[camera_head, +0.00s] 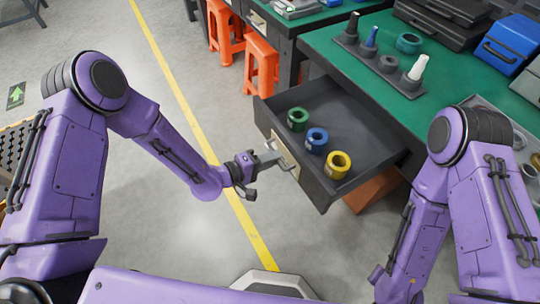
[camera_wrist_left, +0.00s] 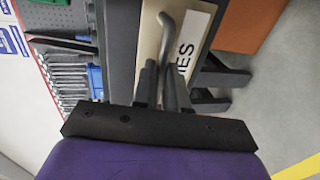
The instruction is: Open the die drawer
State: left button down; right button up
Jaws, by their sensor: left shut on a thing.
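The die drawer (camera_head: 318,196) is a dark grey drawer pulled well out from under the green-topped bench. A green die (camera_head: 297,117), a blue die (camera_head: 316,140) and a yellow die (camera_head: 339,165) stand in a row inside it. My left gripper (camera_head: 268,159) is at the drawer's front, shut on the handle. In the left wrist view the fingers (camera_wrist_left: 164,88) close around the curved metal drawer handle (camera_wrist_left: 180,30), beside a pale label (camera_wrist_left: 190,50) ending in "IES". My right arm (camera_head: 425,220) is at the right; its gripper is not visible.
The green bench top (camera_head: 450,100) holds a row of dark stands with small tools, a teal ring (camera_head: 408,42) and a blue case (camera_head: 507,44). Orange stools (camera_head: 262,62) stand behind the drawer.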

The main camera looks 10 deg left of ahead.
pick_arm(q)
jog(key=c, duration=1.2)
grip_release()
jog(key=v, duration=1)
jog(key=shift+s+a, duration=0.2)
jog(key=shift+s, duration=0.1)
